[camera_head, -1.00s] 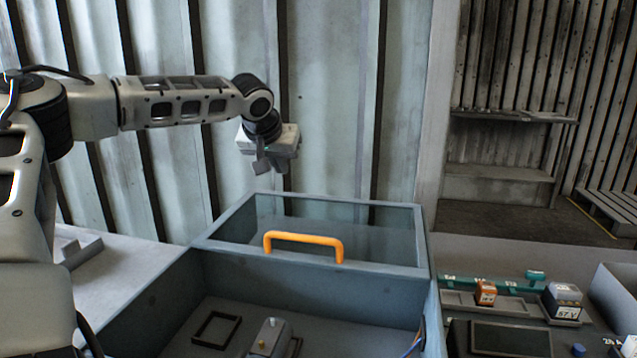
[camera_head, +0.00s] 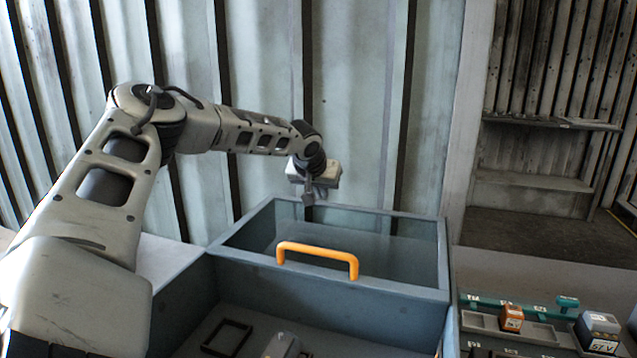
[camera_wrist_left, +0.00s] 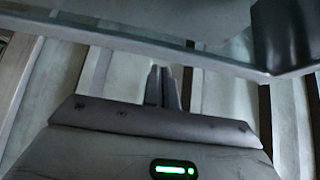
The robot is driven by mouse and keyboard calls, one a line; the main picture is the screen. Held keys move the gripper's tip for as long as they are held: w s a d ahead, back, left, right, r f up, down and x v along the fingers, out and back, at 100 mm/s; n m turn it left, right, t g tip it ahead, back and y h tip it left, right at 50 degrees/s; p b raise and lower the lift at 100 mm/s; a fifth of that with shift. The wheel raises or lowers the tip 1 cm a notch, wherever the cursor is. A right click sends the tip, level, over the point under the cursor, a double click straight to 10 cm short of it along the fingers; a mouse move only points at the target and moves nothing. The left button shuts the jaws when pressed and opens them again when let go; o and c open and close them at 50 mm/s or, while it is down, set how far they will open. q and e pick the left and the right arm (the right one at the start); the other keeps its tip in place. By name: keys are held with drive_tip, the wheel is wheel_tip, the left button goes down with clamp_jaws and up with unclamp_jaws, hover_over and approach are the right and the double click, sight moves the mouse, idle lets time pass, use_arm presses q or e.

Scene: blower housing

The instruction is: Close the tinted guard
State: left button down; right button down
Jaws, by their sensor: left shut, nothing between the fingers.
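The tinted guard (camera_head: 370,245) is a see-through panel in a blue-grey frame over the far part of the blower housing (camera_head: 330,298). An orange handle (camera_head: 318,258) stands on its near side. The near part of the housing is open, and its inside shows. My left gripper (camera_head: 308,200) is shut and empty, pointing down at the guard's far edge, behind the handle. In the left wrist view its shut fingers (camera_wrist_left: 163,88) are close to a frame edge and the clear panel; I cannot tell whether they touch. My right gripper is out of view.
Inside the housing lie a dark square frame (camera_head: 227,338) and a grey part (camera_head: 282,345). On the right bench are a teal rail (camera_head: 520,305), an orange block (camera_head: 512,317) and a grey 57 V box (camera_head: 598,330). A corrugated wall stands close behind.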

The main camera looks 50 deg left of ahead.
use_arm(q)
drive_tip(key=shift+s+d+p, duration=0.2)
drive_tip(key=shift+s+d, duration=0.3)
drive_tip(key=shift+s, duration=0.4)
drive_tip(key=shift+s+d+p, duration=0.2)
drive_tip(key=shift+s+d, duration=0.25)
drive_tip(key=shift+s, duration=0.45)
